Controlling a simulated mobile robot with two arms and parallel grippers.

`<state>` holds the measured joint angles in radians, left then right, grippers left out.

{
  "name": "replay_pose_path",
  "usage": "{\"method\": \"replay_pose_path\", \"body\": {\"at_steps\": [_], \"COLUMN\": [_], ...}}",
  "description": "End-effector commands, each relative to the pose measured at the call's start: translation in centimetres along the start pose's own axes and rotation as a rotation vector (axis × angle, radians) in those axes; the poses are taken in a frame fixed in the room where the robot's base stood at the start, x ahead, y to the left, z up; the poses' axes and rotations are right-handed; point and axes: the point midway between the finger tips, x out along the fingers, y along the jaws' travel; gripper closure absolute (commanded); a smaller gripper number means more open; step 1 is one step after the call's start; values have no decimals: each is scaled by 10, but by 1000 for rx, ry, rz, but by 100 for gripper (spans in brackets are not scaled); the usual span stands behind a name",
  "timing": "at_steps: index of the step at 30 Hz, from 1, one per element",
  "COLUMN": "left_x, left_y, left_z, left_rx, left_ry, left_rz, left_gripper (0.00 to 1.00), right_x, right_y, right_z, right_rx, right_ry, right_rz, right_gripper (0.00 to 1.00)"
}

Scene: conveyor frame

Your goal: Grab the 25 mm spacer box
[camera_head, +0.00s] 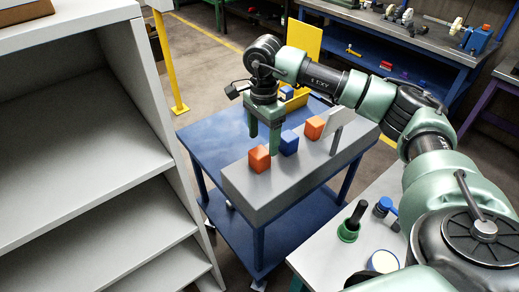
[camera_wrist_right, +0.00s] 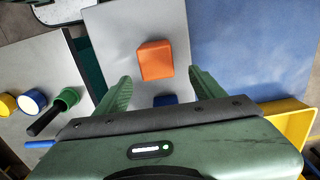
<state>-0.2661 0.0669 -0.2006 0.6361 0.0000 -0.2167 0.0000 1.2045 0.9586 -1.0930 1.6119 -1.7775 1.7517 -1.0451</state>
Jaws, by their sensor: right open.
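Three small boxes stand in a row on a grey raised block (camera_head: 248,187): a front orange box (camera_head: 259,158), a blue box (camera_head: 289,143) and a rear orange box (camera_head: 314,127). I cannot read a size on any, so I cannot tell which is the 25 mm spacer. My right gripper (camera_head: 264,142) is open and empty, pointing down above the front of the row. In the right wrist view the front orange box (camera_wrist_right: 155,60) shows ahead between the open fingers (camera_wrist_right: 160,78), and the blue box (camera_wrist_right: 165,100) is partly hidden by the gripper body. My left gripper is out of view.
The block stands on a blue table (camera_head: 205,140). A yellow bin (camera_head: 296,102) with a blue item is behind it. A side table (camera_head: 325,262) holds a green cup (camera_head: 347,232). Grey shelves (camera_head: 80,150) are left.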

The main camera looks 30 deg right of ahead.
Motion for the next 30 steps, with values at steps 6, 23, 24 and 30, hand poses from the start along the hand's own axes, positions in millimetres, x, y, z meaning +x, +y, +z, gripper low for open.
{"method": "replay_pose_path", "body": {"at_steps": [6,23,24,30], "left_x": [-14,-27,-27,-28], "left_y": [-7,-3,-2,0], "left_z": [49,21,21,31], "left_rx": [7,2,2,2], "left_ry": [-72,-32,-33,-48], "left_rz": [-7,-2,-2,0], "left_gripper": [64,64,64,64], "right_x": [23,70,70,70], "right_y": [0,-3,-3,-3], "right_z": [3,10,10,10], "right_rx": [0,0,0,0], "right_ry": [-2,-5,-5,-5], "right_rz": [4,-1,-1,-1], "right_gripper": [31,31,34,89]}}
